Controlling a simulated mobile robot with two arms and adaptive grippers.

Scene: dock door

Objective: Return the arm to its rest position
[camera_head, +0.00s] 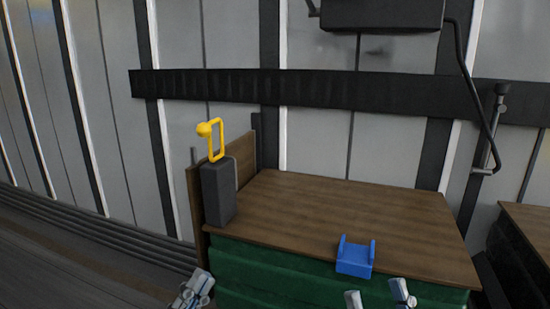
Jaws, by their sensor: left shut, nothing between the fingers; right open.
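My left gripper (196,289) shows at the bottom edge, left of the green bench front, low and apart from everything on the bench. It is shut and holds nothing. My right gripper (378,298) shows at the bottom edge, right of the middle, with its two fingertips apart. It is open and empty, below the blue bracket in the picture. The rest of both arms is out of the frame.
A wooden-topped bench (310,215) with a green front stands ahead. A dark box (219,192) with a yellow handle (216,140) stands at its left end. A blue bracket (355,257) sits at the front edge. Another bench (528,225) stands at the right.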

